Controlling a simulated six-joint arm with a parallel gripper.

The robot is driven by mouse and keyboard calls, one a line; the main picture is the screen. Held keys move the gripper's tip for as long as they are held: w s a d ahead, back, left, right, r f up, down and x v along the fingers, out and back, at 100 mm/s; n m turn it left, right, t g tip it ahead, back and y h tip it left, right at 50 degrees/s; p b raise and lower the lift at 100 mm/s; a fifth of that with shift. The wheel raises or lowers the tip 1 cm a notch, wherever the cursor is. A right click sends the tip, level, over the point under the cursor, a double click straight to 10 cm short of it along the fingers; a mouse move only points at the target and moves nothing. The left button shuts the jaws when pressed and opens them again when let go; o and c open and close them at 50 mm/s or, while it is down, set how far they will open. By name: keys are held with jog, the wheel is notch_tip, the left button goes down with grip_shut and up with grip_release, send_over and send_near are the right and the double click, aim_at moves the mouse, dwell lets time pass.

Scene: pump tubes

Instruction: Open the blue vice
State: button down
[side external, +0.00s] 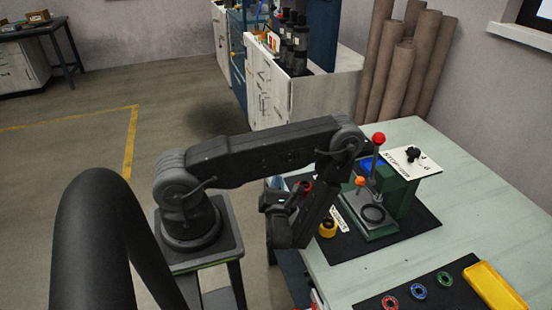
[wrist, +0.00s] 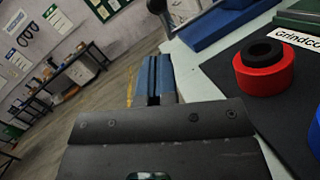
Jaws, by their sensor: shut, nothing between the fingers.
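A blue block (wrist: 215,24), which looks like part of the blue vice, lies at the table edge at the top of the wrist view. A dark rounded end (wrist: 156,6) and a grey piece show to its left. The rest of the vice is cut off by the frame. My gripper (wrist: 152,80) is shut and empty, short of the blue block and to its left in the picture. In the side view my gripper (side external: 275,200) is beside the left edge of the table. The vice cannot be made out clearly there behind my arm.
A red ring with a black centre (wrist: 264,66) sits on the black mat (wrist: 220,70), right of my gripper. A yellow part (side external: 328,228) and a green press (side external: 398,190) stand nearby. Several coloured rings and a yellow tray (side external: 495,285) are at the front right.

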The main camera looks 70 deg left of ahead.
jog(key=x, duration=1)
